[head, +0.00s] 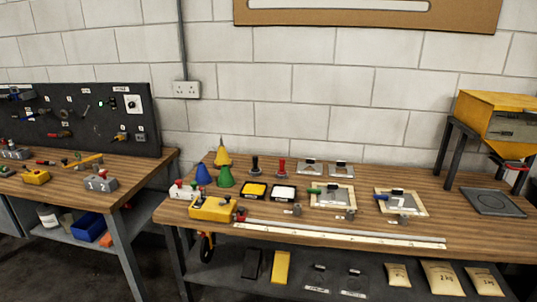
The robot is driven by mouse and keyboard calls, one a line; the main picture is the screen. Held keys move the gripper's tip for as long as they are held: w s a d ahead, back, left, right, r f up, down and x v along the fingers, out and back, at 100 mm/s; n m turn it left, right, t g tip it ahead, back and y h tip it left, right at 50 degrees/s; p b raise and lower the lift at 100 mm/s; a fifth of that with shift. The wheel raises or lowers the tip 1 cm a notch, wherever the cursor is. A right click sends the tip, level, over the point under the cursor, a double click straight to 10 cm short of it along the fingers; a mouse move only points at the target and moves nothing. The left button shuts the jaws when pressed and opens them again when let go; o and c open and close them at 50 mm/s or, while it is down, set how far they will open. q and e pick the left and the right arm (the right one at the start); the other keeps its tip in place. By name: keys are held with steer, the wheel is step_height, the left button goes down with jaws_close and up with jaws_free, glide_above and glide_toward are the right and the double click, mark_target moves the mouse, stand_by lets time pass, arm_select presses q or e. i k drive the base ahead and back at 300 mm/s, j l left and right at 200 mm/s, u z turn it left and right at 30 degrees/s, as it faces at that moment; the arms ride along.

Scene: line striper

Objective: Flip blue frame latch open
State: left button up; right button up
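A light wooden frame with a grey plate inside (403,209) lies on the right part of the middle workbench. A small blue piece (381,197) sticks out at its left edge, and a dark part (397,192) sits at its back edge. I cannot tell the latch's position at this size. A similar frame (345,204) with a green piece (314,191) lies to its left. Neither of my grippers is in view.
Cones (222,157), pads and a yellow tool (212,208) stand on the left of the workbench (290,241). Long white strips (340,234) lie along its front. A yellow hopper (497,117) on legs stands at the right. Bags (440,279) lie on the shelf below.

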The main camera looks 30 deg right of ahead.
mark_target(385, 197)
steer(key=z, duration=1.1)
steer(key=i+z, duration=0.3)
steer(key=i+j+z, duration=0.1)
steer(key=z, duration=0.25)
steer(key=i, duration=0.05)
